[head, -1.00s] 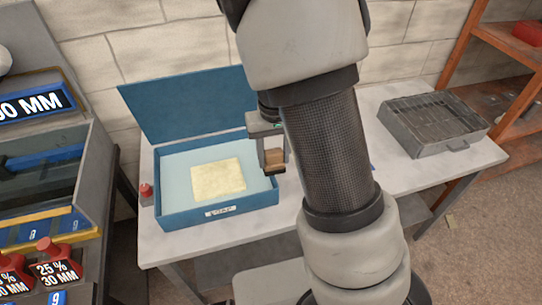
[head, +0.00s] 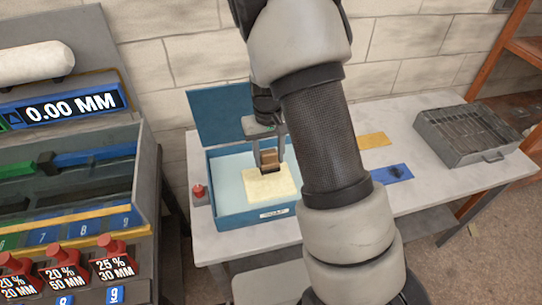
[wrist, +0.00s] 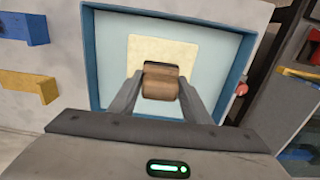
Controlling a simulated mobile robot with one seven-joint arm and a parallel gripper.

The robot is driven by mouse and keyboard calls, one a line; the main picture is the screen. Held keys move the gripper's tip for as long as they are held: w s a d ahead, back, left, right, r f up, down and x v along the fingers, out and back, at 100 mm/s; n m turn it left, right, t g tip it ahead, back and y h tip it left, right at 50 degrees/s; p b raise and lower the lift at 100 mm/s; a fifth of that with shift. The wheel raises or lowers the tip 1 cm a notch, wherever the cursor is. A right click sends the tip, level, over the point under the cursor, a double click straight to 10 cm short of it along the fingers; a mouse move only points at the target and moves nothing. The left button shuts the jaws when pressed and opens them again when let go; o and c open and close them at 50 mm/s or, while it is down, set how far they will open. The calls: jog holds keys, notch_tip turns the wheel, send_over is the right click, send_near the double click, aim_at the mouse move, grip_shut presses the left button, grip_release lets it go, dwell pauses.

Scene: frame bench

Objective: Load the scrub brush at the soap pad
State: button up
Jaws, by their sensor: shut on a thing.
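The scrub brush (head: 269,158) is a small brown wooden block with a dark lower edge. My gripper (head: 270,163) is shut on it, and in the wrist view the brush (wrist: 161,80) sits between the two grey fingers. The soap pad (head: 270,184) is a pale yellow square inside an open blue box (head: 262,219) with its lid raised at the back. The brush is over the back part of the pad in the head view. In the wrist view it overlaps the pad's edge (wrist: 160,50). I cannot tell whether brush and pad touch.
A grey metal case (head: 468,135) is farther right. A rack with a display (head: 65,108) stands left.

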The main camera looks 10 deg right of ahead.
aim_at(268, 167)
jog(key=shift+w, duration=0.45)
jog(key=shift+w+f, duration=0.15)
jog(key=shift+f, duration=0.15)
jog(key=shift+f+b, duration=1.6)
jog(key=shift+f, duration=1.3)
jog(key=shift+f+b, duration=0.6)
jog(key=shift+r+p, duration=2.2)
jog(key=shift+r, duration=1.4)
